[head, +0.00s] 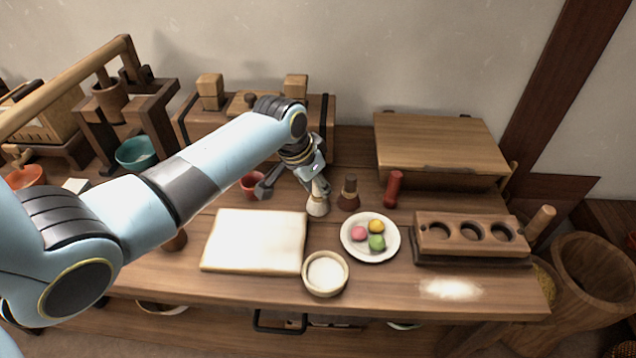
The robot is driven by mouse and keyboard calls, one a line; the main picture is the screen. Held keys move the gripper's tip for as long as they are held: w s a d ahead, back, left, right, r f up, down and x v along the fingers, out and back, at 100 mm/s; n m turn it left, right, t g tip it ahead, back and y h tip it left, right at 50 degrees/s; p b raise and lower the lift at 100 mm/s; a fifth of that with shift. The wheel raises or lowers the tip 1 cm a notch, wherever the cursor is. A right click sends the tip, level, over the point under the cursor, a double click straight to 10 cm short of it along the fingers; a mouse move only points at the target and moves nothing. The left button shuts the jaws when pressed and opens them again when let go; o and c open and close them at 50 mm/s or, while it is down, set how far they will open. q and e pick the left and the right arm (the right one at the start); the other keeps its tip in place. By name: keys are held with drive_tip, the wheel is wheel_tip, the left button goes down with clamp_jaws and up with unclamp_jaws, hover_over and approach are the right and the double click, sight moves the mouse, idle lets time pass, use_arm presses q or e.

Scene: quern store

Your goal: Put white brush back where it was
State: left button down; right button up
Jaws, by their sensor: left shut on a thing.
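The white brush (317,207) stands roughly upright near the middle of the wooden table (400,295), with its pale bristle end down. My left gripper (318,183) is shut on its upper part, and the fingers hide most of the handle. The lower end is at or just above the tabletop; I cannot tell if it touches. A dark brown brush (349,194) stands just right of it, and a red cylinder-shaped item (393,189) stands farther right. My right gripper is not in view.
A plate (351,244) with coloured sweets, a bowl of white powder (325,274) and a pale board (256,240) lie in front. A red cup (250,187) is left of the gripper. A wooden mould with round holes (468,238) is at right; a wooden box (440,146) stands behind.

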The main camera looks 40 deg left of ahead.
use_arm(q)
drive_tip(key=c, duration=1.1)
unclamp_jaws()
drive_tip(key=shift+f, duration=0.1)
drive_tip(key=shift+o, duration=0.2)
drive_tip(key=p+v, duration=0.2)
drive_tip(key=v, duration=1)
drive_tip(key=shift+r, duration=0.2)
